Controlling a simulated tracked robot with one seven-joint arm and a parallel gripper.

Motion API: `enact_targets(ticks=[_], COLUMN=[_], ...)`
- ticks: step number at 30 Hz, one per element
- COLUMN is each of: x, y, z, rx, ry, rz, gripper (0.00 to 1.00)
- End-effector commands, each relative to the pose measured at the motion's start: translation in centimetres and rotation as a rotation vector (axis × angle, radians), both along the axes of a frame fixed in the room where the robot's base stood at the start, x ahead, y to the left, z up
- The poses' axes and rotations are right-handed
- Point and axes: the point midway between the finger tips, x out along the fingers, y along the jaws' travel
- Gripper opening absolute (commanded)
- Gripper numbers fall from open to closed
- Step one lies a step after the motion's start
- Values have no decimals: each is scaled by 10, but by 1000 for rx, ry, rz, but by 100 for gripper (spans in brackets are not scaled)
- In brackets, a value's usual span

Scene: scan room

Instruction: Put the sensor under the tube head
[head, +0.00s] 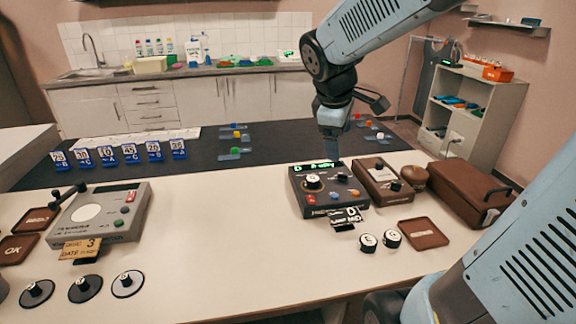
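My gripper (332,140) points down at the right of centre, over the back of a dark control box (325,195) with a green display, a knob and coloured buttons. Its fingers are small and partly hidden, so I cannot tell whether they are apart or hold anything. No thing is clearly recognisable as the sensor or the tube head. At the left stands a grey device (103,212) with a round pale disc and a black jointed lever (66,198). Several black discs with knobs, one of them the right disc (127,284), lie in front of it.
A brown box with a knob (384,182) and a brown case (470,192) stand at the right. Two small knobs, including one marked E (368,243), lie before a brown plate (423,234). Numbered blue stands line the dark mat (270,150). The table's front middle is clear.

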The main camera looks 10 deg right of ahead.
Motion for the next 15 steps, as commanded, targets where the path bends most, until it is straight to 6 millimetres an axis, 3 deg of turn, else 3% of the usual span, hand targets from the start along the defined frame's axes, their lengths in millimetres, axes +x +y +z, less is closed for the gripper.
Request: enact_targets(ticks=[15], x=[118], y=[27], z=[-76], rx=[-303], ry=[338], rz=[817], gripper=[82])
